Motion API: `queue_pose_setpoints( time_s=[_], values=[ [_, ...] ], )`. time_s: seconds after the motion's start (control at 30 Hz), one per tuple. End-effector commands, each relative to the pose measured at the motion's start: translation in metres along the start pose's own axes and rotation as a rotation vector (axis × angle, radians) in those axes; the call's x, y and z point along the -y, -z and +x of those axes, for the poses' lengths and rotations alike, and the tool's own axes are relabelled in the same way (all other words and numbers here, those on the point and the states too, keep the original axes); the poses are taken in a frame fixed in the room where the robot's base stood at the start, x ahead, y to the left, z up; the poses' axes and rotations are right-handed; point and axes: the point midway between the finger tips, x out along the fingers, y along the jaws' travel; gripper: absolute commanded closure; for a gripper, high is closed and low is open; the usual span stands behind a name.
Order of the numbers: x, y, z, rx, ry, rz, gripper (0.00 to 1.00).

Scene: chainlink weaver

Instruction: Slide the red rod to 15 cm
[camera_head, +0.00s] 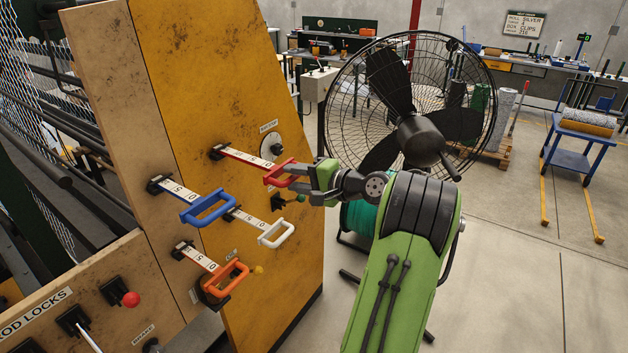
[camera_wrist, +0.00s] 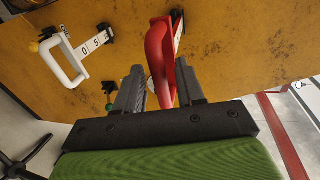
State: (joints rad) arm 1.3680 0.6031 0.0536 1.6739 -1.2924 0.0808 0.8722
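The red rod (camera_head: 247,158) sticks out of a black socket in the yellow panel and carries a white scale. Its figures are too small to read surely. It shows a longer scale than the other rods. Its red loop handle (camera_head: 281,173) is at my gripper (camera_head: 300,174). In the wrist view the red handle (camera_wrist: 160,62) stands between my two dark fingers (camera_wrist: 161,80), with a fingertip close against each side. The fingers hide part of the handle.
A blue handle (camera_head: 207,208), a white handle (camera_head: 276,232) and an orange handle (camera_head: 226,278) sit on neighbouring scaled rods, left of and below the red one. The yellow panel (camera_head: 205,90) stands behind them. A large black fan (camera_head: 410,110) stands behind my arm.

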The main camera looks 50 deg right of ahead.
Motion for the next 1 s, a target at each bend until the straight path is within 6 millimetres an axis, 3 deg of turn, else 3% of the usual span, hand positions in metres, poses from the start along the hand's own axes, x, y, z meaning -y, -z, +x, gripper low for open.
queue_pose_setpoints(
  time_s=[0.3,0.5,0.7,1.0],
  values=[
    [-0.002,0.002,-0.086,-0.011,0.001,0.003,0.62],
    [0.0,0.001,-0.128,-0.007,0.002,0.001,0.62],
    [0.0,0.0,-0.147,-0.002,0.0,0.0,0.62],
    [-0.001,0.0,-0.147,-0.001,0.0,0.0,0.62]
  ],
)
